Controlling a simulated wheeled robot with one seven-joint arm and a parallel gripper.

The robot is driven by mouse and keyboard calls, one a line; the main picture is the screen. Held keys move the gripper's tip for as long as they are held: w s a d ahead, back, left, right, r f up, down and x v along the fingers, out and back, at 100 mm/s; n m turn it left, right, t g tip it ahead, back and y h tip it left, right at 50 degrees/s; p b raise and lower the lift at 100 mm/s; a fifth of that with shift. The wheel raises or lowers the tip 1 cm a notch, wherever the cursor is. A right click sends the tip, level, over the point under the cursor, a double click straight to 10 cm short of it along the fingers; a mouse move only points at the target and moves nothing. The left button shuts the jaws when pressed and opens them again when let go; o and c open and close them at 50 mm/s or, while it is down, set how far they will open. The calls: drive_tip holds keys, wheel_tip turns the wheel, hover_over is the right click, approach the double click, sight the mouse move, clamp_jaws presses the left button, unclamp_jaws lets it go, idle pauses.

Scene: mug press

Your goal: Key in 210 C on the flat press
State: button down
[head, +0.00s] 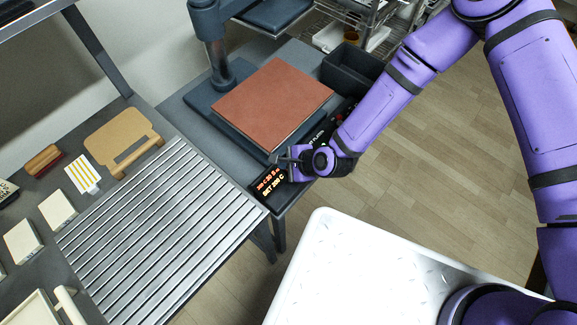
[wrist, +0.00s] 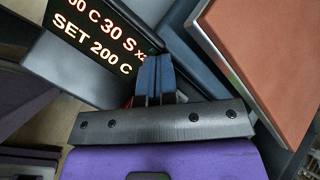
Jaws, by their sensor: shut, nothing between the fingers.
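The flat press (head: 225,75) stands on a dark table, with a reddish-brown pad (head: 272,98) on its lower plate. Its control panel's display (head: 270,184) glows at the front edge; in the wrist view the display (wrist: 92,42) reads "SET 200 C" on its lower line. The upper line is partly cut off, with "00 C 30 S" legible. My gripper (head: 283,160) is over the panel, just beside the display. In the wrist view my gripper (wrist: 153,62) is shut and empty, its fingertips at the display's right edge. The keys are hidden behind my gripper, and I cannot tell whether it touches one.
A dark bin (head: 352,70) stands right of the press. A white tray-like surface (head: 370,270) is in front. Floor is open at right.

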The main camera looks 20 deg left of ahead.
drive_tip(key=shift+w+d, duration=0.15)
drive_tip(key=shift+w, duration=0.1)
drive_tip(key=shift+w+r, duration=0.1)
drive_tip(key=shift+r, duration=2.35)
idle(1.6)
